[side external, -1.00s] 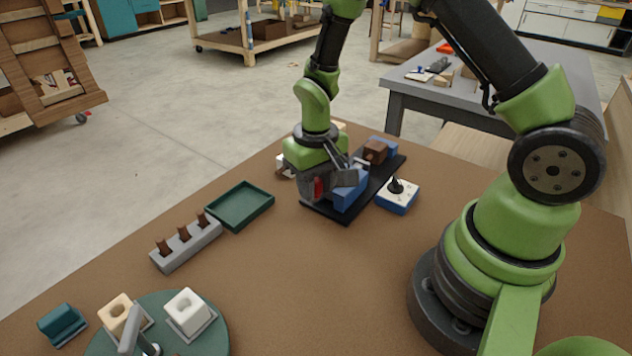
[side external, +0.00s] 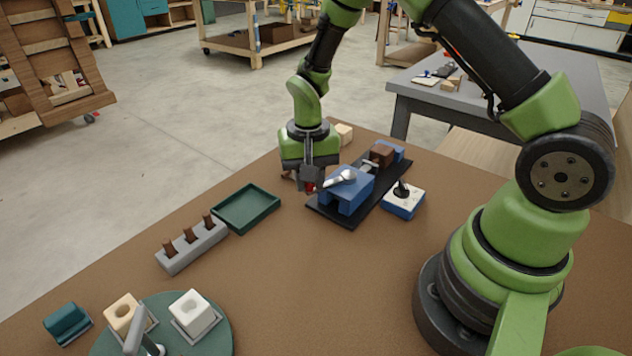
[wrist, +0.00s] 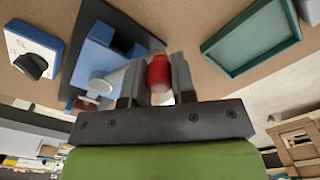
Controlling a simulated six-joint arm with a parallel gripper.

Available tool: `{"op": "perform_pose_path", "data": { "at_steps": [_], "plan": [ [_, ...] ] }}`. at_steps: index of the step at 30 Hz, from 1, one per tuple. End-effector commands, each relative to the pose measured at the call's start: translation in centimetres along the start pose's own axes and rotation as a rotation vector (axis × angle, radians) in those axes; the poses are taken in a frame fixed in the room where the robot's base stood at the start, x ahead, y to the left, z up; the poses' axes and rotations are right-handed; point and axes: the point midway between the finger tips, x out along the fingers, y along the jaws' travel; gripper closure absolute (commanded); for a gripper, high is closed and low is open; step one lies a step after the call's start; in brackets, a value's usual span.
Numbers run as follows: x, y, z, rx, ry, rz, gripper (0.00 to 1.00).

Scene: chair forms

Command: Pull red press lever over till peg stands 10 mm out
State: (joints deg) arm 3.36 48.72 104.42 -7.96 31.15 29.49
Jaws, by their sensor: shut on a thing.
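The blue press (side external: 352,187) stands on a dark base plate (side external: 322,212). Its silver lever arm (side external: 340,179) leans over to the left, away from the press body. My gripper (side external: 310,184) is shut on the red lever grip (wrist: 158,73), which sits between the two fingers in the wrist view. The red grip shows only as a small patch in the side view (side external: 309,187). A brown block (side external: 381,154) sits on the plate behind the press, in front of a blue end block (side external: 394,149). I cannot make out the peg or how far it stands out.
A blue-and-white box with a black knob (side external: 403,201) stands close right of the plate. A green tray (side external: 246,208) and a grey rack with brown pieces (side external: 190,246) lie to the left. A cream block (side external: 344,132) lies behind.

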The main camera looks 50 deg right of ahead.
Motion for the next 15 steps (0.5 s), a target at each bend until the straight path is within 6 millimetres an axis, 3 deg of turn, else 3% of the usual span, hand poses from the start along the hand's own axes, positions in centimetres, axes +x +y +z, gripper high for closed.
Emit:
{"op": "perform_pose_path", "data": {
  "at_steps": [15],
  "plan": [
    [-0.1, -0.4, -4.3, 0.482, 0.002, -0.003, 1.0]
  ]
}}
